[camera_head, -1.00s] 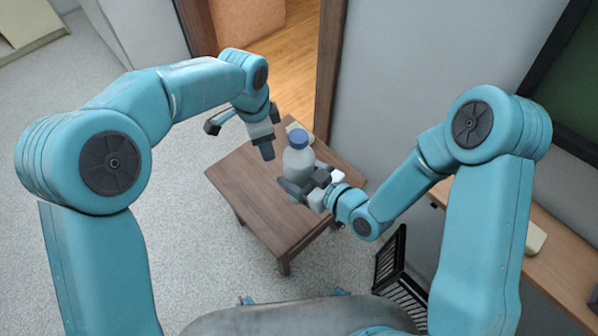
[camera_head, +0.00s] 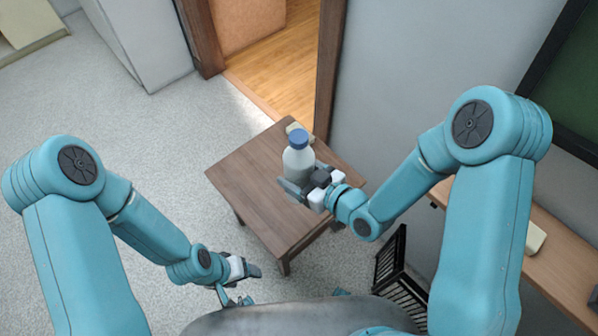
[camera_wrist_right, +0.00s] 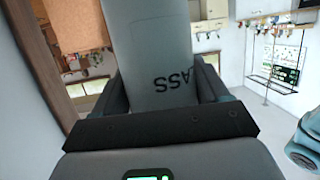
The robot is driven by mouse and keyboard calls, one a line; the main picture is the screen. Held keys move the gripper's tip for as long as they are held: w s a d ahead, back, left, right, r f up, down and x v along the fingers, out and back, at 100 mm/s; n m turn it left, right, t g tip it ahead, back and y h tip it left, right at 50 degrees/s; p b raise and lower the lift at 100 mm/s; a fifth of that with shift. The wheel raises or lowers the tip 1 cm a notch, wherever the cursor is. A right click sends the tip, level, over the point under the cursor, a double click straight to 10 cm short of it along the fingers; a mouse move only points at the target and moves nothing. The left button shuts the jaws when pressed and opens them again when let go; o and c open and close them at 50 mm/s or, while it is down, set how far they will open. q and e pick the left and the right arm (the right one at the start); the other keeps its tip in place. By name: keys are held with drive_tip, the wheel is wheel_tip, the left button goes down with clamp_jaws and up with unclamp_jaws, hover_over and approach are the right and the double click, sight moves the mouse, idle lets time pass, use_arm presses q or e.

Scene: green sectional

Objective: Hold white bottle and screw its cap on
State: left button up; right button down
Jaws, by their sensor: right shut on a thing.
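The white bottle (camera_head: 298,163) stands upright over the small wooden table, with its blue cap (camera_head: 299,138) on top of its neck. How tightly the cap sits cannot be told. My right gripper (camera_head: 298,188) is shut around the lower part of the bottle. In the right wrist view the bottle (camera_wrist_right: 152,45) lies between both fingers, with dark letters on its side, and its cap is out of view. My left gripper (camera_head: 250,268) is low, left of the table's near corner and well apart from the bottle. Whether its fingers are open is unclear.
The wooden table (camera_head: 250,190) is mostly bare, with a small pale object (camera_head: 295,128) at its far corner. A black rack (camera_head: 390,262) stands right of the table. A wooden shelf (camera_head: 555,255) runs along the right wall. The floor at left is clear.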

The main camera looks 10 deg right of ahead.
drive_tip(key=shift+w+r, duration=0.1)
use_arm(q)
drive_tip(key=shift+w, duration=0.1)
use_arm(e)
drive_tip(key=w+d+r+m+t+h, duration=0.1)
drive_tip(key=w+d+r+m+h, duration=0.2)
drive_tip(key=d, duration=0.4)
drive_tip(key=w+d+r+m+t+h, duration=0.2)
drive_tip(key=w+d+r+m+h, duration=0.2)
drive_tip(key=d, duration=0.4)
drive_tip(key=shift+r+m+h, duration=0.5)
drive_tip(key=shift+r+h, duration=0.05)
drive_tip(key=shift+h, duration=0.65)
use_arm(q)
drive_tip(key=c, duration=0.5)
drive_tip(key=shift+o, duration=0.2)
use_arm(e)
drive_tip(key=shift+d, duration=0.1)
